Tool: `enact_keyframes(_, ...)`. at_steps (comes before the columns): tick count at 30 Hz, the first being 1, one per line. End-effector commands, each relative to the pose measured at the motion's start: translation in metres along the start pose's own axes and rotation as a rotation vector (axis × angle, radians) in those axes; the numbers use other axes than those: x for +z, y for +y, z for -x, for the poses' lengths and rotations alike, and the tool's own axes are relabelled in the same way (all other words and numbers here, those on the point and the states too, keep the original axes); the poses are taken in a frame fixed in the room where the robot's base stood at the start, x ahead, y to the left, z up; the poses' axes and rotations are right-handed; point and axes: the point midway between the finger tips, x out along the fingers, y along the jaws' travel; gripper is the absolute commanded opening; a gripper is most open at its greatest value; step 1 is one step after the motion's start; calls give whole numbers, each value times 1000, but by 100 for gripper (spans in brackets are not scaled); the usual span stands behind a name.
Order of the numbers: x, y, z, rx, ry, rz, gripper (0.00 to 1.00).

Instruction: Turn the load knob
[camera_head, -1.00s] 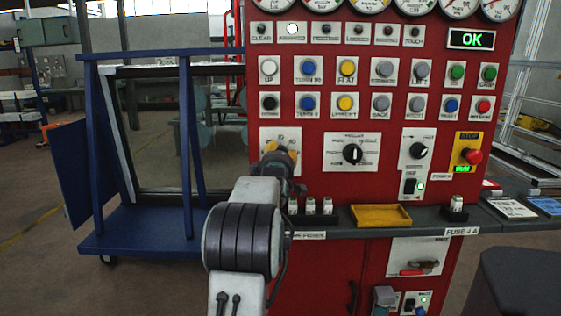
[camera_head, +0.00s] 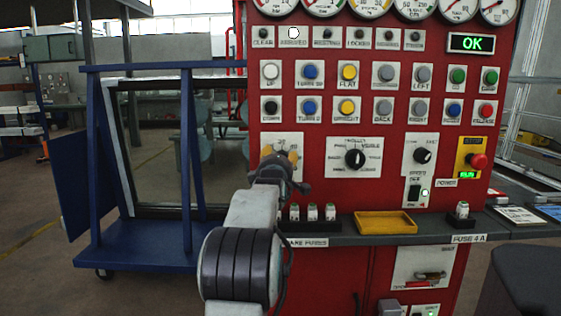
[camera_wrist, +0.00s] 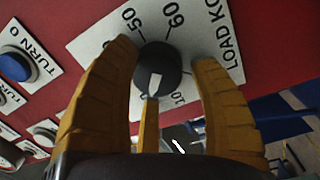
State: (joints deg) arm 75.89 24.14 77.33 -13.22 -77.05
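The load knob (camera_wrist: 172,60) is a dark round knob with a white pointer, on a white plate (camera_wrist: 210,35) marked 10, 50, 60 and "LOAD KG". In the wrist view its pointer aims toward the bottom of the picture, left of the 10 mark. My gripper (camera_wrist: 165,58) is open, with yellow fingers on the left and right of the knob and a third finger below it. I cannot tell whether any finger touches it. In the head view my gripper (camera_head: 281,156) is at the plate (camera_head: 268,141) and hides the knob.
On the red panel (camera_head: 325,188), a black selector knob (camera_head: 355,157) is to the right, with rows of buttons above. A red stop button (camera_head: 478,160) is at the far right. Spare fuses (camera_head: 312,212) and a yellow tray (camera_head: 385,223) are on the ledge below. A blue rack (camera_head: 150,250) stands left.

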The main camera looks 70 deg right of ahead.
Motion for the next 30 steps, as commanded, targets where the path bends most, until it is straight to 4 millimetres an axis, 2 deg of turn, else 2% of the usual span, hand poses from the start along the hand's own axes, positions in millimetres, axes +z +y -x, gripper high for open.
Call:
enact_keyframes(4, 2, 0, 0, -1, -3, 0, 68)
enact_keyframes(12, 3, -1, 1, -2, -5, 0, 68)
enact_keyframes(17, 3, 0, 8, -3, -5, 0, 68)
enact_keyframes(23, 3, 0, 29, -2, -4, 0, 68)
enact_keyframes(30, 2, 0, 64, -1, -3, 0, 68)
